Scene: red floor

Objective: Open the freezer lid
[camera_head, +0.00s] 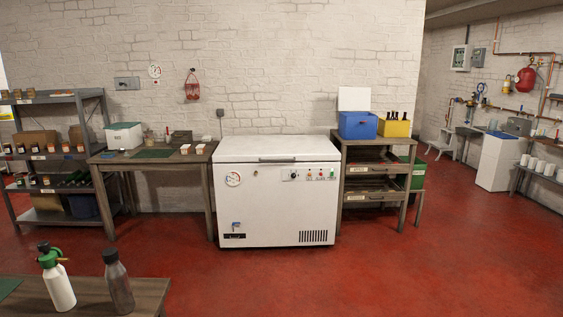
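A white chest freezer (276,215) stands against the brick wall in the middle of the view. Its lid (270,147) lies flat and closed on top. A dark handle (277,159) sits at the lid's front edge, in the middle. The freezer front has a round dial at the left, a control panel with lights at the right and a vent at the lower right. Neither of my grippers is in view.
A wooden table (152,160) adjoins the freezer's left side. A wooden drawer stand (374,152) with blue and yellow boxes adjoins its right. Red floor (290,275) in front is clear. A table corner (95,296) with two bottles is at the near left.

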